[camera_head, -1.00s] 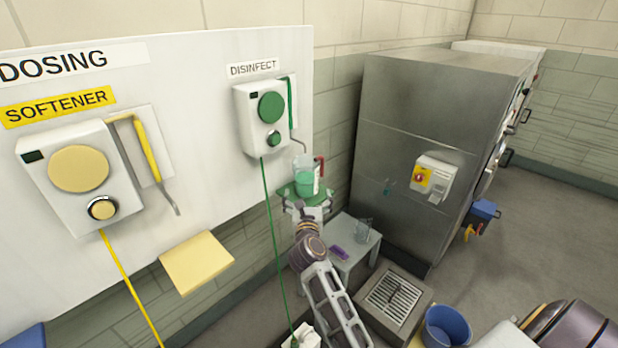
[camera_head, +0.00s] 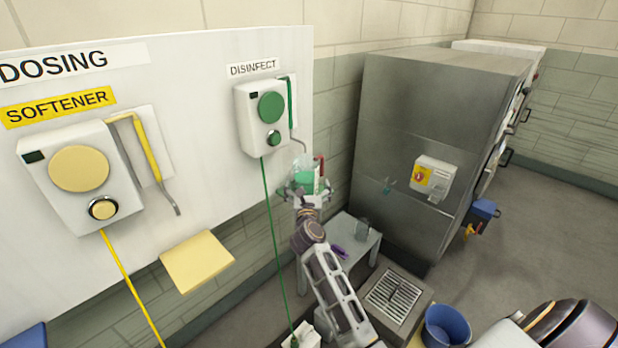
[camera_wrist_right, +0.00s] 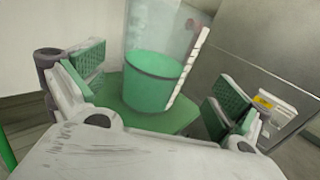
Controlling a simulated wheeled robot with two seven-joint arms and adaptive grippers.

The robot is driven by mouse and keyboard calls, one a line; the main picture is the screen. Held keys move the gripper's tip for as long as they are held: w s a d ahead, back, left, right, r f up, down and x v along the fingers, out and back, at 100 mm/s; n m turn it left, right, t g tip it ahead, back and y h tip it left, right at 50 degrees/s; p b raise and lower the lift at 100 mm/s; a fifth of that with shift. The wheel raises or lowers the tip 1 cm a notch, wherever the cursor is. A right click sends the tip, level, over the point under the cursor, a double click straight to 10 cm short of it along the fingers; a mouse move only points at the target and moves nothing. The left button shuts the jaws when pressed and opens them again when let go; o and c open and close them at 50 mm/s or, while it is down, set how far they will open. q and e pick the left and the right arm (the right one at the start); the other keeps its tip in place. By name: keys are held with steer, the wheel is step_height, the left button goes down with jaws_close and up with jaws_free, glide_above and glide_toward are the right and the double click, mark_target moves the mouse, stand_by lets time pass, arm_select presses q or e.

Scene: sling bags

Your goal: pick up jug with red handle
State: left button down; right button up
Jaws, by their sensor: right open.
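The jug with the red handle (camera_head: 303,179) is clear with green liquid in it and stands upright under the DISINFECT dispenser. Its red handle shows on its right side in the head view. In the right wrist view the jug (camera_wrist_right: 155,72) stands on a green shelf (camera_wrist_right: 145,113). My right gripper (camera_head: 306,194) is open in front of the jug. In the wrist view its green-padded fingers (camera_wrist_right: 150,97) are on either side of the jug's lower part, with gaps visible. My left gripper is not in view.
The DISINFECT dispenser (camera_head: 264,118) is on the wall panel above the jug, with a bent spout over it. A large steel cabinet (camera_head: 400,125) stands to the right.

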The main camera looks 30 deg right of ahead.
mark_target(306, 184)
steer(key=shift+w, duration=0.2)
steer(key=shift+w+d, duration=0.15)
steer(key=shift+w, duration=0.1)
steer(key=shift+w+d, duration=0.2)
steer(key=shift+w, duration=0.45)
steer(key=shift+w+d+f, duration=0.1)
steer(key=shift+w+d, duration=0.05)
steer(key=shift+w, duration=0.2)
steer(key=shift+w+d, duration=0.3)
steer(key=shift+w, duration=0.3)
steer(key=shift+w+d, duration=0.1)
steer(key=shift+w, duration=0.3)
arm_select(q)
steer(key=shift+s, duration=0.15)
